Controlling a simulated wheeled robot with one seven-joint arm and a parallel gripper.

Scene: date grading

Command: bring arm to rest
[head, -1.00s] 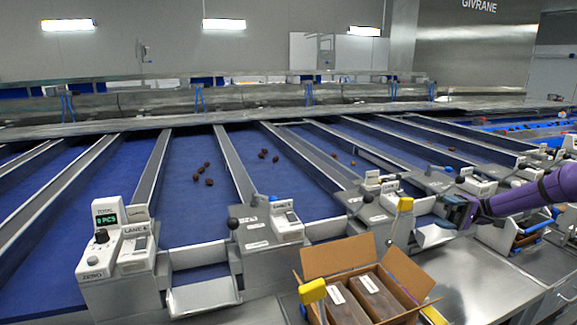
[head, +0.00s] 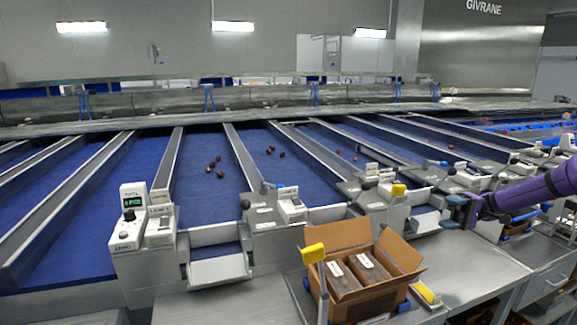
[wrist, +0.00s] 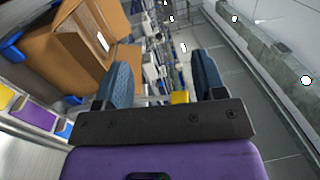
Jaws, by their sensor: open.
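My gripper (head: 461,211) is at the end of my purple arm, at the right of the head view, above the metal bench beside the lane ends. In the wrist view its two blue-padded fingers (wrist: 163,88) stand apart with nothing held between them. An open cardboard box (head: 341,306) with packed brown contents stands on the bench to the left of my gripper in the head view. The box also shows at the upper left of the wrist view (wrist: 42,65), clear of the fingers.
Blue sorting lanes (head: 207,205) with a few dark dates (head: 217,168) run away behind the bench. A counter unit (head: 131,228) stands at the left lane end. A yellow-topped post (head: 314,253) rises beside the box. Bare metal bench (head: 470,268) lies right of the box.

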